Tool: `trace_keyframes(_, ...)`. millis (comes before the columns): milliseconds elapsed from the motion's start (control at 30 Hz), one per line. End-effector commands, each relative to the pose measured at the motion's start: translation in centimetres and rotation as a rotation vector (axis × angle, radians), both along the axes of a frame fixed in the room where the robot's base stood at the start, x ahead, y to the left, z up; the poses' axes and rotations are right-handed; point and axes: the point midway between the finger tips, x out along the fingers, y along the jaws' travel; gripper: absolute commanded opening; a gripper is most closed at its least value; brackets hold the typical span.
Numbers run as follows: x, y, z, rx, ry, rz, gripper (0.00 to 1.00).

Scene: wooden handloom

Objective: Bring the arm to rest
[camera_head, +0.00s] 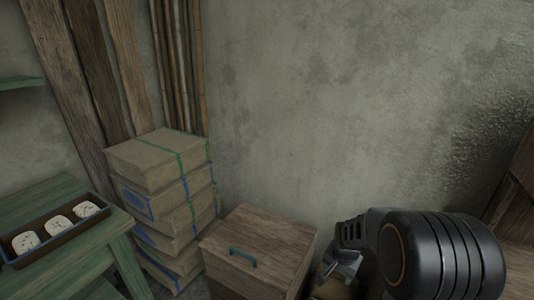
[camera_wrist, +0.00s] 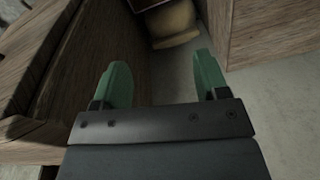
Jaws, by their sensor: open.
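My gripper shows in the wrist view (camera_wrist: 164,80) with its two green fingers spread apart and nothing between them. It points down past wooden surfaces toward a grey floor. In the head view the gripper's fingers are mostly hidden behind the large black round joint of my arm (camera_head: 440,255) at the lower right. A wooden box with a green handle (camera_head: 262,240) stands just left of my arm, apart from it.
A stack of cardboard boxes (camera_head: 160,165) stands at the left beside a green table (camera_head: 85,262) bearing a dark tray (camera_head: 52,244) with three white pieces. Planks and poles lean on the wall. In the wrist view, wood panels flank my gripper on the left (camera_wrist: 60,70) and upper right (camera_wrist: 270,30).

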Motion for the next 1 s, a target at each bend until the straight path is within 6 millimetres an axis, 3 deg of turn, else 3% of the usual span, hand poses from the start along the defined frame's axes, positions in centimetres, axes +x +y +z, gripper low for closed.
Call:
trace_keyframes(33,-0.9,0.7,6.3,-0.010,-0.028,0.065,0.67)
trace_keyframes(100,-2.6,1.7,11.6,-0.025,-0.052,0.160,0.67)
trace_keyframes(200,-5.3,2.8,18.2,-0.047,-0.085,0.292,0.67)
trace_keyframes(300,-7.9,3.8,23.3,-0.070,-0.114,0.408,0.67)
trace_keyframes(400,-10.3,4.5,27.1,-0.089,-0.139,0.505,0.67)
trace_keyframes(500,-12.1,4.9,29.7,-0.107,-0.157,0.582,0.67)
trace_keyframes(633,-13.7,5.3,31.5,-0.122,-0.172,0.646,0.67)
trace_keyframes(900,-14.6,5.4,32.2,-0.130,-0.179,0.684,0.67)
trace_keyframes(1000,-14.6,5.4,32.1,-0.130,-0.179,0.683,0.58)
